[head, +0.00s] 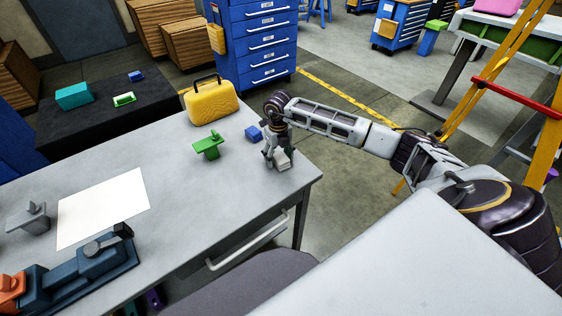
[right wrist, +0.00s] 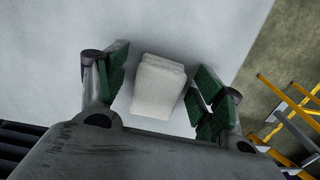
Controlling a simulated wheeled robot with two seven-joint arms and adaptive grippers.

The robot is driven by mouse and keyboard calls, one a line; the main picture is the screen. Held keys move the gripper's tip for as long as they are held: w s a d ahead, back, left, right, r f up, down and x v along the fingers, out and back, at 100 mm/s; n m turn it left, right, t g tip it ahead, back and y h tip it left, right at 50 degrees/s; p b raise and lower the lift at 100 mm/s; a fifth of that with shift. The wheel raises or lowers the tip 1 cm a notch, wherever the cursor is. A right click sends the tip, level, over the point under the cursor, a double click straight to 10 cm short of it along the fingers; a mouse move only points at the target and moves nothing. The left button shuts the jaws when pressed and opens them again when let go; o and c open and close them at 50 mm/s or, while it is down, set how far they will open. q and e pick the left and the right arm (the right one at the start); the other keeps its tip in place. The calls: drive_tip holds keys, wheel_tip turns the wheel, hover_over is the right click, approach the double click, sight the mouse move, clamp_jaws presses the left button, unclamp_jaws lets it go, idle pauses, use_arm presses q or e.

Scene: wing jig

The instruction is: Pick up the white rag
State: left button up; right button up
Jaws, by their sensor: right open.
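The white rag (right wrist: 158,88) is a small folded block lying on the table. In the right wrist view it sits between the green-padded fingers of my right gripper (right wrist: 162,95), with a gap on each side. In the head view the rag (head: 284,163) shows beside and below the fingers of my right gripper (head: 275,158), near the table's right corner. The right gripper is open and points down over the rag. My left gripper is not in either view.
A small blue block (head: 253,133), a green piece (head: 208,146) and a yellow case (head: 210,103) stand left of the rag on the grey table (head: 180,195). The table's edge is close on the right.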

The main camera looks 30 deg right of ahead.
sight(278, 155)
drive_tip(key=c, duration=1.1)
drive_tip(key=shift+r, duration=0.15)
drive_tip(key=shift+r, duration=4.85)
drive_tip(key=o, duration=0.4)
drive_tip(key=c, duration=0.3)
